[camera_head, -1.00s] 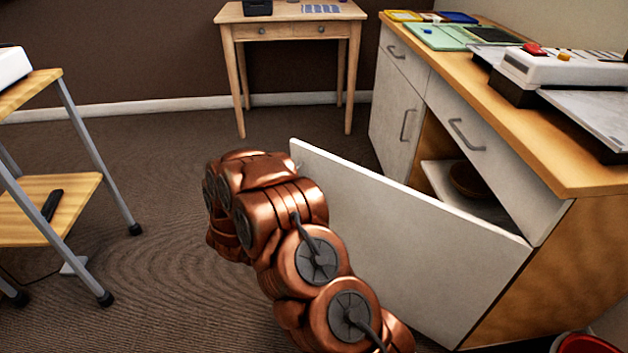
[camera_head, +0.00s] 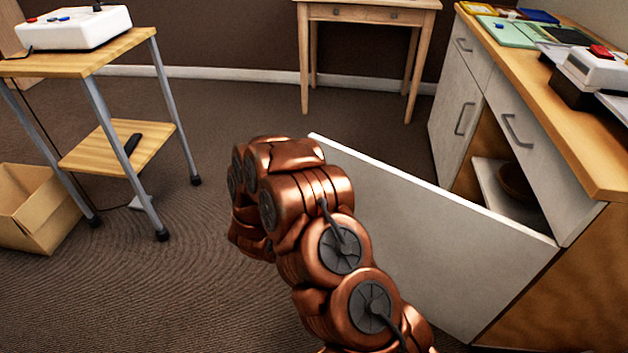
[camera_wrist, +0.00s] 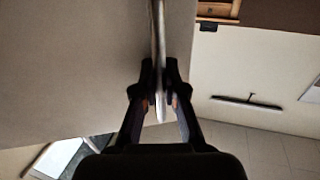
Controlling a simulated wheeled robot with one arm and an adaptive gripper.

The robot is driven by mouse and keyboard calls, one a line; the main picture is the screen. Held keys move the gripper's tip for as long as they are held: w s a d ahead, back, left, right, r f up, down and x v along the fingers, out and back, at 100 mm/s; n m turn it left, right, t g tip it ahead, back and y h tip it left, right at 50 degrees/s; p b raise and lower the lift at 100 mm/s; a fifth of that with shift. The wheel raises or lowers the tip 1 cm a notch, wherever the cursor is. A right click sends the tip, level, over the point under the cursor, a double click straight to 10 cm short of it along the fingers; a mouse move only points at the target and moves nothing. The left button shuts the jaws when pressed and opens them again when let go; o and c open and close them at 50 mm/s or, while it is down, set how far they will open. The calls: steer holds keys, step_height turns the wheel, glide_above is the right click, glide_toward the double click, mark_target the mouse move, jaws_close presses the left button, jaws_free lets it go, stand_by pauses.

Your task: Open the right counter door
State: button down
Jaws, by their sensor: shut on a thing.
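The right counter door (camera_head: 430,240) is a plain white panel that stands swung out from the counter, with the cabinet opening behind its top edge. My copper arm crosses in front of its free end and hides my gripper in the head view. In the wrist view my gripper (camera_wrist: 158,92) is shut on a thin grey strip (camera_wrist: 159,108), which looks like the door's handle seen end-on. The door's face (camera_wrist: 75,65) fills the left of that view.
The counter (camera_head: 535,75) carries trays and a white device (camera_head: 592,70). A bowl (camera_head: 515,182) sits on the shelf inside. A wooden table (camera_head: 365,14) stands at the back. A trolley (camera_head: 90,60) and a cardboard box (camera_head: 35,205) are at left. Carpet between trolley and door is clear.

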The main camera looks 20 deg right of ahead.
steer(key=shift+d, duration=0.1)
steer(key=c, duration=1.2)
jaws_free()
steer(key=shift+s, duration=0.1)
steer(key=v, duration=1.2)
